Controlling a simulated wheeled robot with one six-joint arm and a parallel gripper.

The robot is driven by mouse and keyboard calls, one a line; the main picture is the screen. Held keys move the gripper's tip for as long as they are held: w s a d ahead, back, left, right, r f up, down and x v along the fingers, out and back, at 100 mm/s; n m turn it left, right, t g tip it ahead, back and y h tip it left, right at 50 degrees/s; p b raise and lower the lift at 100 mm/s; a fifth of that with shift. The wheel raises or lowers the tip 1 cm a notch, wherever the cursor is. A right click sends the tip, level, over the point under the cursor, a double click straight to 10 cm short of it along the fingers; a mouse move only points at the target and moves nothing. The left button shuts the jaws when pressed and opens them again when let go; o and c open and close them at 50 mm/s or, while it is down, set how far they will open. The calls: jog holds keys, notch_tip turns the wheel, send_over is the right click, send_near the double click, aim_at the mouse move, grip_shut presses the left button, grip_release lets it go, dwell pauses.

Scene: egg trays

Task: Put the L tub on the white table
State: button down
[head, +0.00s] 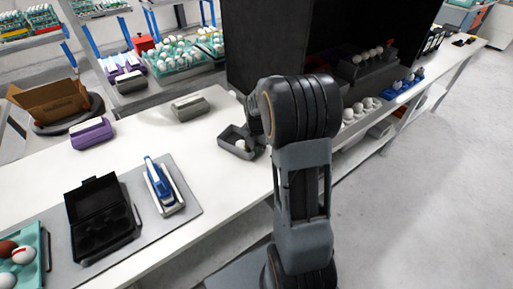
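A small grey open tub (228,148) with a white egg in it sits at the right edge of the white table (155,137). No letter L can be read on it or on any other tub from here. My gripper (250,127) is at the end of my arm, just right of this tub and close above it. My own arm link hides most of the gripper, so I cannot tell its fingers' opening or whether it touches the tub.
A grey carton (190,107) and a purple carton (91,133) lie on the table. An open black carton (102,220) and a blue-and-white device (163,186) are on a grey mat (185,222). A dark cabinet (262,45) stands behind. The table's middle is clear.

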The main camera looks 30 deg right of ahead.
jog(key=shift+f, duration=0.1)
jog(key=shift+f, duration=0.15)
jog(key=c, duration=1.4)
grip_release()
jog(key=shift+o, duration=0.2)
notch_tip(320, 180, up, 11)
jog(key=shift+r, duration=0.15)
jog(key=s+a+m+t, duration=0.3)
jog(key=s+a+m, duration=1)
jog(key=m, duration=1)
jog(key=shift+s+r+m, duration=0.4)
jog(key=shift+s+r, duration=0.05)
jog(key=shift+s, duration=0.8)
